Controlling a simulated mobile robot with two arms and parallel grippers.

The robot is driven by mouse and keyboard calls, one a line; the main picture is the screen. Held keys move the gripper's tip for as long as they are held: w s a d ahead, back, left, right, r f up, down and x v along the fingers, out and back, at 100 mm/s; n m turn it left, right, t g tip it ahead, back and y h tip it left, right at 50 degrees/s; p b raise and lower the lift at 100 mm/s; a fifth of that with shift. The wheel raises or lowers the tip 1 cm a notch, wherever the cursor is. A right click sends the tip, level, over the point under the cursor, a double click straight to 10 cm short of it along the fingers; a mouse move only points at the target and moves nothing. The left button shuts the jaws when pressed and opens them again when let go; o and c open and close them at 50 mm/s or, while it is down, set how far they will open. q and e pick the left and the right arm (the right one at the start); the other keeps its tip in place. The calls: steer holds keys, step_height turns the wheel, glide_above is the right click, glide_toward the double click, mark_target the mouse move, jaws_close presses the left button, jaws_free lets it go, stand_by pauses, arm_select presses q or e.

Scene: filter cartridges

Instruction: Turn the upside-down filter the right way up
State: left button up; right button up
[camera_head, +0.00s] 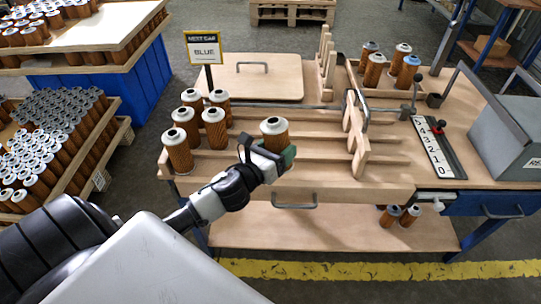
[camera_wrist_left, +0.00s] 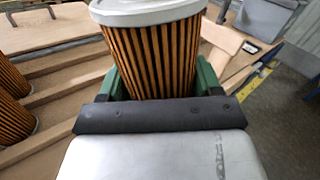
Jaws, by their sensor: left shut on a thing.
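My left gripper (camera_head: 282,158) is shut on a filter (camera_head: 274,131) with an orange-brown pleated body and a pale grey end cap facing up. The filter stands roughly upright between the jaws at the front of the wooden bench. In the left wrist view the green fingers (camera_wrist_left: 207,80) hold both sides of the filter (camera_wrist_left: 157,58), whose lower end is hidden behind the gripper. Several similar filters (camera_head: 178,150) stand with pale caps up on the bench to the left. Whether the held filter is upside down, I cannot tell. My right gripper is not in view.
Wooden rails (camera_head: 320,140) run across the bench, with an upright wooden divider (camera_head: 361,155) on the right. A sign reading BLUE (camera_head: 206,51) stands behind. More filters (camera_head: 374,72) stand in the back-right tray. A grey bin (camera_head: 500,130) is at far right.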

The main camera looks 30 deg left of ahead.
arm_select(q)
steer(key=w+a+f+b, duration=0.1)
steer(key=b, duration=0.1)
steer(key=a+f+m+b, duration=0.1)
steer(key=f, duration=0.1)
steer(key=w+a+f+m+b, duration=0.1)
steer(key=a+f+b, duration=0.1)
steer(key=shift+w+a+y+b, duration=0.1)
steer(key=shift+w+y+b, duration=0.2)
steer(key=shift+w+b, duration=0.05)
steer(key=shift+f+b, duration=0.35)
steer(key=shift+f, duration=0.05)
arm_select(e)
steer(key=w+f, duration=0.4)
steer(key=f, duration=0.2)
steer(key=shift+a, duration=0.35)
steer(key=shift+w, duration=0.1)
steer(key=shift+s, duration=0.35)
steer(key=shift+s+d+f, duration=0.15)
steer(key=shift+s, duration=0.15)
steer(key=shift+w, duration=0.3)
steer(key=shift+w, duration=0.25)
